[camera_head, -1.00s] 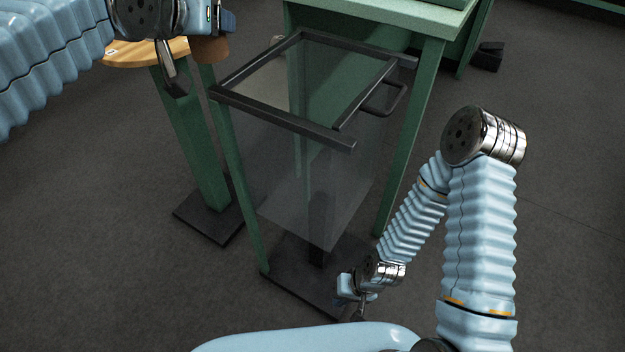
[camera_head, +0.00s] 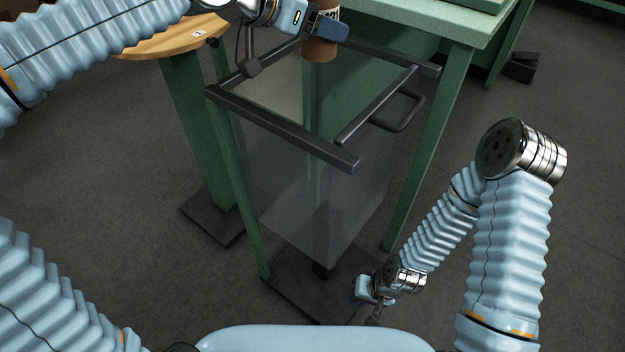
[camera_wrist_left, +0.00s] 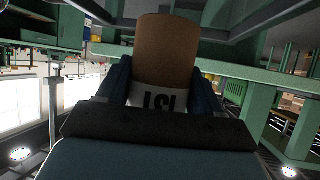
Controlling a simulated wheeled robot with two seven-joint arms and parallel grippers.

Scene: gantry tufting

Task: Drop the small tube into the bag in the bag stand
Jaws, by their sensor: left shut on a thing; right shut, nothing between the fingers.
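The small tube (camera_head: 318,48) is a brown cylinder with a white label band. My left gripper (camera_head: 325,27) is shut on it and holds it above the back part of the bag stand's open top. In the left wrist view the tube (camera_wrist_left: 164,52) sits between the two dark fingers, its label partly visible. The bag stand (camera_head: 285,128) has a dark square frame with a handle on its right side. A clear bag (camera_head: 315,190) hangs below the frame, and no contents can be made out in it. My right gripper (camera_head: 374,312) is low by the stand's base, shut and empty.
A green table (camera_head: 425,28) stands right behind the stand. A round wooden top (camera_head: 175,41) on a green post is at the left. The stand's dark base plate (camera_head: 290,285) lies on the grey floor. Open floor (camera_head: 580,250) is at the right.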

